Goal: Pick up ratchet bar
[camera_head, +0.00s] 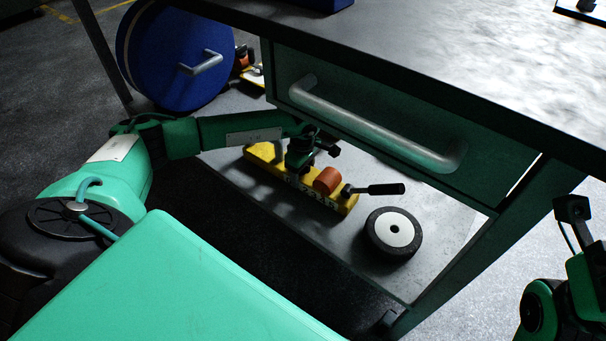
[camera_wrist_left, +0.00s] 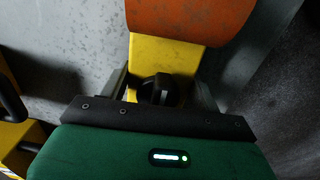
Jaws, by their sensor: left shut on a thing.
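A yellow bar-like tool (camera_head: 342,203) with an orange roller (camera_head: 327,180) and a black-handled lever (camera_head: 375,189) lies on the lower shelf. I take it for the ratchet bar, though I cannot be sure. My left gripper (camera_head: 300,163) is down at its middle. In the left wrist view, the fingers (camera_wrist_left: 162,95) are shut on either side of a yellow part (camera_wrist_left: 165,56) with a round black piece (camera_wrist_left: 158,88), and the orange roller (camera_wrist_left: 190,18) is just beyond. Whether the tool is clear of the shelf cannot be told. My right gripper (camera_head: 572,208) shows partly at the right edge.
A black wheel with a white hub (camera_head: 394,234) lies on the shelf (camera_head: 440,240) near the lever. A blue round case (camera_head: 165,50) stands at the back left. The shelf's right part is bare.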

